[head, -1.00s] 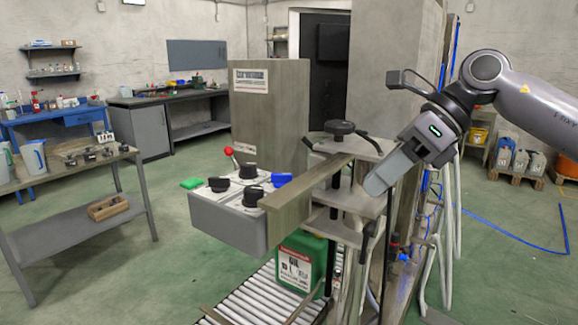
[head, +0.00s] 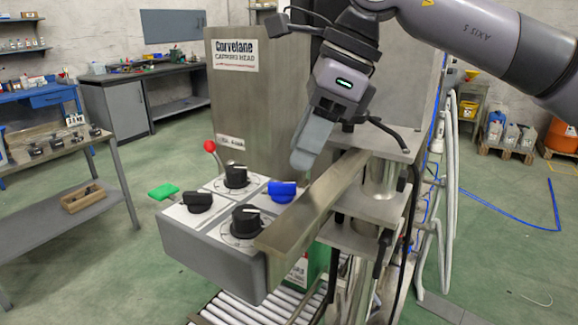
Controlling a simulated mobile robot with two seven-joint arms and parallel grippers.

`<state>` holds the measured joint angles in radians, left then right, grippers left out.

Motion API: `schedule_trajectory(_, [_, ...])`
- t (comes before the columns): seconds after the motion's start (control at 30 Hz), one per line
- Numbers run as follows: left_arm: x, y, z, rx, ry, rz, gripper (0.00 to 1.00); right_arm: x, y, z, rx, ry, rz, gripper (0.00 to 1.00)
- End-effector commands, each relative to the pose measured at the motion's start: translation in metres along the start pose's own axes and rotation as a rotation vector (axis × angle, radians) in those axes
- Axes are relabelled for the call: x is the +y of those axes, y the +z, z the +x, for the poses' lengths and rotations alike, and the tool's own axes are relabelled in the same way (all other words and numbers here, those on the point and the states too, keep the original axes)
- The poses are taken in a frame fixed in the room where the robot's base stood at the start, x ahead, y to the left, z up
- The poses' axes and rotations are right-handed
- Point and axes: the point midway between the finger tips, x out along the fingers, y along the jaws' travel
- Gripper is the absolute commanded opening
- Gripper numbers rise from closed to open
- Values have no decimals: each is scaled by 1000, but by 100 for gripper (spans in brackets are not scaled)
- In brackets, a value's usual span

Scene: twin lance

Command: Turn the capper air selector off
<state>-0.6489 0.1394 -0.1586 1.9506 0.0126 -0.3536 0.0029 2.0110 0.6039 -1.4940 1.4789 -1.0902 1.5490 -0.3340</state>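A grey control box (head: 212,248) on the capping machine carries several knobs. There are three black knobs, at the back (head: 236,176), left (head: 198,202) and front (head: 246,220), and a blue knob (head: 282,189) at the right. A green handle (head: 163,191) sticks out at the left, and a red-ball lever (head: 210,146) stands at the back. I cannot read which is the capper air selector. My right gripper (head: 302,160) points down above and behind the blue knob, apparently apart from it. Its fingers overlap, so their opening is hidden. My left gripper is out of view.
A metal bar (head: 318,202) runs along the box's right side, close to the blue knob. The tall capping head housing (head: 258,100) stands behind the panel. Metal plates (head: 375,145) and posts are at the right. A roller conveyor (head: 245,310) lies below.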

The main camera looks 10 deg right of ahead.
Motion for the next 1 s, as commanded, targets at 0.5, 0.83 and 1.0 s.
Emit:
schedule_trajectory(0.5, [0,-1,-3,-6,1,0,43,0,-1,51,0,1,2,37])
schedule_trajectory(0.83, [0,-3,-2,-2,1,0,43,0,0,51,0,1,1,0])
schedule_trajectory(1.0, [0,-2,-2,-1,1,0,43,0,0,51,-1,0,4,0])
